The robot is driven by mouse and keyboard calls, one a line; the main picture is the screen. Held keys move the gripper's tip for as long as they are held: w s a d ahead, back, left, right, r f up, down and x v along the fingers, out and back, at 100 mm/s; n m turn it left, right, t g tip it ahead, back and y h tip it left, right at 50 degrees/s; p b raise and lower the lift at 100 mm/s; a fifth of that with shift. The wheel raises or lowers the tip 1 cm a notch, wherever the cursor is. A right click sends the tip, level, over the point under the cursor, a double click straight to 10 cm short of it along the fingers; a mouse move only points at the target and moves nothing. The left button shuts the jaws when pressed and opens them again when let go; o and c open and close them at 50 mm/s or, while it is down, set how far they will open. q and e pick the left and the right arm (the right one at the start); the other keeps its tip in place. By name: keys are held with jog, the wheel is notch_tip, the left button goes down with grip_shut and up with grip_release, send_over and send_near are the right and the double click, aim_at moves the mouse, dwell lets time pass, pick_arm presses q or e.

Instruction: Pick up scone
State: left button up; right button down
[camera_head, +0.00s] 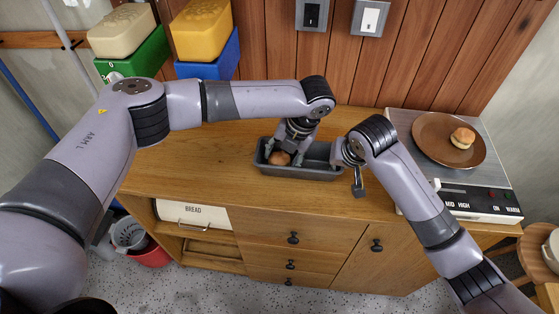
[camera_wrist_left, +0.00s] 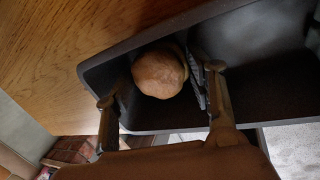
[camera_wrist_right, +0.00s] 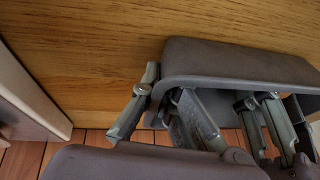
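A round brown scone (camera_head: 279,158) lies near the left end of a dark grey loaf tin (camera_head: 318,174) on the wooden counter. It also shows in the left wrist view (camera_wrist_left: 160,73). My left gripper (camera_head: 291,157) reaches down into the tin from above. It is open, with one finger on each side of the scone; the right-hand finger is very close to it, and contact is unclear. My right gripper (camera_wrist_right: 168,84) is shut on the tin's right end wall, one finger outside and one inside. In the head view its arm partly covers that end.
A brown plate (camera_head: 425,128) with a filled bun (camera_head: 462,137) stands on a warming plate (camera_head: 490,174) at right. A BREAD drawer (camera_head: 193,214) is below. The counter left of the tin is clear.

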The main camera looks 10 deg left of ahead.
aim_at(282, 157)
pick_arm(q)
jog(key=c, duration=0.5)
notch_tip(282, 157, up, 10)
dwell(0.5)
pick_arm(e)
jog(key=c, duration=2.3)
grip_release()
jog(key=o, duration=0.6)
